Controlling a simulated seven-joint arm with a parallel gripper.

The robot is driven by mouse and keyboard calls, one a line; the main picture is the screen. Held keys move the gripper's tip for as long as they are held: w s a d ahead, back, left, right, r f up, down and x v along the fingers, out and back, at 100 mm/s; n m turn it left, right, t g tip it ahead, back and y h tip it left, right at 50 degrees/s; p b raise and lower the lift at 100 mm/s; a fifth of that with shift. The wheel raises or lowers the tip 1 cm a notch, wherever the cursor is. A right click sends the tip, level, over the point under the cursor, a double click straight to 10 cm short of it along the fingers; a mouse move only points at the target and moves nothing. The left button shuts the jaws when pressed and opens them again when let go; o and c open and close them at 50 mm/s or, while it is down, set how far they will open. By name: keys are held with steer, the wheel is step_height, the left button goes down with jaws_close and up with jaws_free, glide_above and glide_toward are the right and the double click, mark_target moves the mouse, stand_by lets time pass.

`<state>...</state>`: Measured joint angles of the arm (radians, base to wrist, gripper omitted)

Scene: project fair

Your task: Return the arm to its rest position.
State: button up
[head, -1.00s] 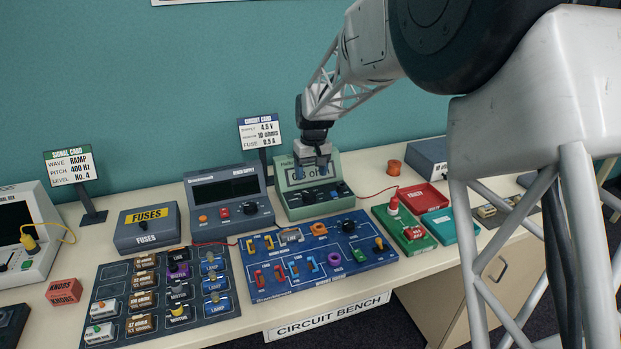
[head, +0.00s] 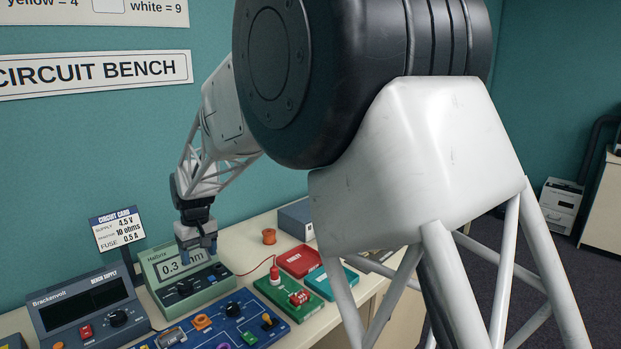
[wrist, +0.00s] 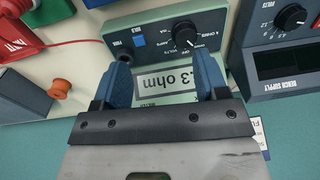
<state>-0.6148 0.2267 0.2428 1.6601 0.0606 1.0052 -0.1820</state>
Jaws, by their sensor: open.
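My gripper (head: 199,243) is open and empty, at the green meter (head: 196,297) on the bench. In the wrist view its two blue fingers (wrist: 165,85) stand apart, with the meter's display (wrist: 166,80) showing between them. The display ends in ".3 ohm" there and starts with "0.3" in the head view. I cannot tell whether the fingers touch the meter. My arm reaches down to it from the upper right.
The bench supply (head: 88,306) stands left of the meter, with the circuit card (head: 119,228) on a stand behind. A blue circuit board (head: 225,325), a green switch block (head: 287,297), red (head: 299,260) and teal boxes and an orange spool (head: 269,236) are nearby.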

steer(key=s+d+r+m, duration=0.1)
steer(key=s+d+r, duration=0.3)
steer(key=d, duration=0.6)
steer(key=s+d+r+m+t, duration=0.1)
steer(key=s+d+r+m, duration=0.2)
steer(key=d, duration=0.7)
steer(key=s+d+r, duration=0.4)
steer(key=s+d, duration=0.2)
steer(key=d, duration=0.4)
steer(key=s+d+f+m+t, duration=0.1)
steer(key=s+d+f+m, duration=0.1)
steer(key=s+d, duration=0.7)
steer(key=s+d+f+m, duration=0.1)
steer(key=s+d+m, duration=0.2)
steer(key=s+d, duration=0.7)
steer(key=s, duration=0.5)
steer(key=shift+s+f+t+h, duration=0.35)
steer(key=shift+t+h, duration=0.05)
